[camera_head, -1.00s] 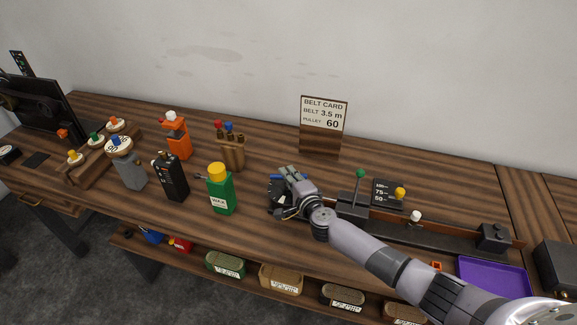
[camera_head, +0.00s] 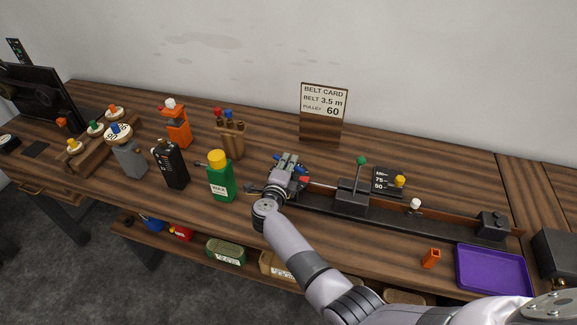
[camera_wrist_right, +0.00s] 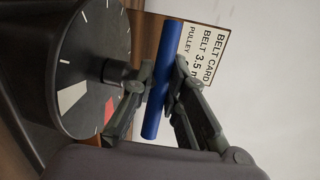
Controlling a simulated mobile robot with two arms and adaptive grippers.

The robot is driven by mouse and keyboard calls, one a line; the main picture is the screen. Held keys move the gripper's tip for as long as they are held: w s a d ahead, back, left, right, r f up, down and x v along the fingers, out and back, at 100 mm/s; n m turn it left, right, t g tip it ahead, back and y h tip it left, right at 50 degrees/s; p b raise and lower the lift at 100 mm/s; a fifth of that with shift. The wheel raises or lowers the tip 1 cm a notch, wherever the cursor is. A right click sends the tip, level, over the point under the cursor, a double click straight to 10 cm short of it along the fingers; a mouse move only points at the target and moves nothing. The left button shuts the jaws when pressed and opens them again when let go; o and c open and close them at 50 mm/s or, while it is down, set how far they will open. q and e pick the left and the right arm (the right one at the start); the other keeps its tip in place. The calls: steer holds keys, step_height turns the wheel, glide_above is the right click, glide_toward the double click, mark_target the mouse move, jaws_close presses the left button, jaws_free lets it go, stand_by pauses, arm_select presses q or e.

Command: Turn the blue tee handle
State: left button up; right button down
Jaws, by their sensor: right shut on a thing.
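In the right wrist view my right gripper (camera_wrist_right: 164,85) is shut on the bar, one finger on each side. In the head view my right gripper (camera_head: 290,168) is at the left end of the long dark belt rig (camera_head: 410,224) and hides most of the handle. My left gripper is not in view.
A green bottle (camera_head: 221,180) with a yellow cap stands left of my gripper. A green-knobbed lever (camera_head: 356,180) rises to its right. The belt card (camera_head: 323,112) stands behind. A purple tray (camera_head: 492,270) and an orange block (camera_head: 431,259) lie at the front right.

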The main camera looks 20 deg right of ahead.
steer(key=shift+s+f, duration=0.1)
steer(key=shift+f, duration=0.05)
steer(key=c, duration=1.6)
jaws_free()
